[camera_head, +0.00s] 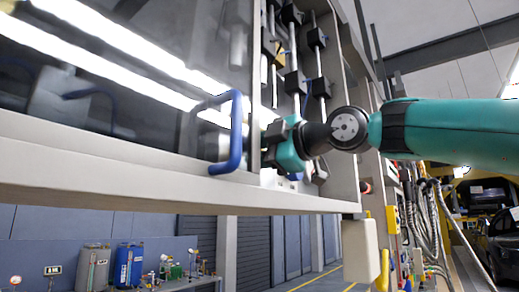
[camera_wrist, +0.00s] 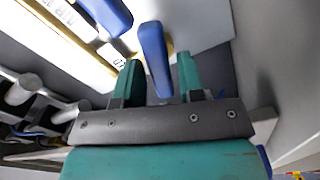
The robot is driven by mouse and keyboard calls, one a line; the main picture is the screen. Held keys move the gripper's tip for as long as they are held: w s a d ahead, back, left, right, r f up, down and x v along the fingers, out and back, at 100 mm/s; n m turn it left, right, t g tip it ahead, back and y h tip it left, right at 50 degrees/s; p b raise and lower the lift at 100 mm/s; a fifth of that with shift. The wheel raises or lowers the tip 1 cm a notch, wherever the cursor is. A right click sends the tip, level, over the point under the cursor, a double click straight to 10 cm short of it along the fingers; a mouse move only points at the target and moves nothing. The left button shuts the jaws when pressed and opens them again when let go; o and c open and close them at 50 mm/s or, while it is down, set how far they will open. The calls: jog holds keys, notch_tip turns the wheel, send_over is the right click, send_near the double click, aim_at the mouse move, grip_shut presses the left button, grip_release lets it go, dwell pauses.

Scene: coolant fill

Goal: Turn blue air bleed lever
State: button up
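In the wrist view a blue lever (camera_wrist: 154,58) stands between the two teal fingers of my gripper (camera_wrist: 160,78). The fingers are apart. A gap shows between the lever and the right finger; the left finger is close to the lever, and I cannot tell if they touch. A second blue bar (camera_wrist: 106,14) lies further off at the upper left. In the head view my gripper (camera_head: 287,150) reaches into the open cabinet beside the door's edge. Its fingertips and the lever are hidden there. No label reading air bleed is legible.
The glass door (camera_head: 130,85) with a blue handle (camera_head: 235,135) is just left of my gripper. Black fittings on rods (camera_head: 292,82) line the cabinet inside, above my gripper. A white panel (camera_wrist: 205,22) with yellow edging is close to the fingers. Hoses (camera_head: 425,215) hang at the right.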

grip_shut()
jog(key=shift+m, duration=0.3)
jog(key=shift+f+m+b, duration=0.15)
jog(key=shift+m+b, duration=0.2)
jog(key=shift+m, duration=0.85)
jog(key=m, duration=0.3)
jog(key=shift+m, duration=0.3)
jog(key=m, duration=0.3)
jog(key=shift+s+a+m, duration=0.1)
jog(key=shift+m, duration=2)
jog(key=shift+f, duration=0.1)
jog(key=shift+o, duration=1.5)
grip_release()
